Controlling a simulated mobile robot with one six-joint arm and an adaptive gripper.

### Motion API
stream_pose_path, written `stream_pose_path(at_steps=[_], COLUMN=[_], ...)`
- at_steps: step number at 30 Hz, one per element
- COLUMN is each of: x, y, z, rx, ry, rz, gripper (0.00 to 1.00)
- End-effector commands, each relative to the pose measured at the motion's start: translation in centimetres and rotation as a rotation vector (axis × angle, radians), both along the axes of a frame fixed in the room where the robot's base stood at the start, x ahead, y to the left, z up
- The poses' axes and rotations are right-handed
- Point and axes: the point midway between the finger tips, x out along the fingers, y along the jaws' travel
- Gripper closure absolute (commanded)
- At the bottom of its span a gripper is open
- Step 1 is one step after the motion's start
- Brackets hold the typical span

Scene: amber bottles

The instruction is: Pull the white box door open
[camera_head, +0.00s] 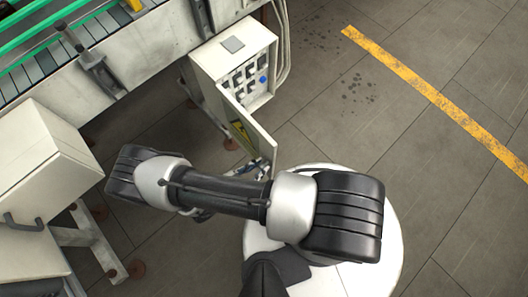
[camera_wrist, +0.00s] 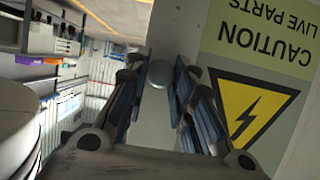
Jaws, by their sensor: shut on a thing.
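The white box (camera_head: 222,60) is fixed beside the conveyor in the head view, with its front uncovered and rows of dark switches showing inside. Its door (camera_head: 262,140) stands swung out from the box towards my arm. In the wrist view the door fills the right side, with a "Caution live parts" label and a yellow warning triangle (camera_wrist: 247,108). In the head view the gripper is mostly hidden behind my arm.
A conveyor (camera_head: 130,50) with green rails runs across the upper left. A pale cabinet (camera_head: 40,150) with a dark handle stands at the left. Pale hoses hang beside the box. Open floor with a yellow line (camera_head: 430,95) lies to the right.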

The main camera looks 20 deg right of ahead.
Motion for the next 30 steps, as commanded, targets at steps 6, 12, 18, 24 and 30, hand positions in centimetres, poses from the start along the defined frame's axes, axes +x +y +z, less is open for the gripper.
stream_pose_path(at_steps=[6,12,18,24,30], x=[-0.05,-0.09,-0.09,-0.11,-0.13], y=[0.88,0.92,0.88,0.85,0.83], z=[0.04,0.09,0.11,0.08,0.05], rx=[-0.001,-0.002,-0.003,-0.002,-0.002], ry=[-0.001,0.000,-0.001,0.000,0.000], rz=[-0.028,-0.033,-0.032,-0.033,-0.034], gripper=[1.00,1.00,0.77,0.63,0.56])
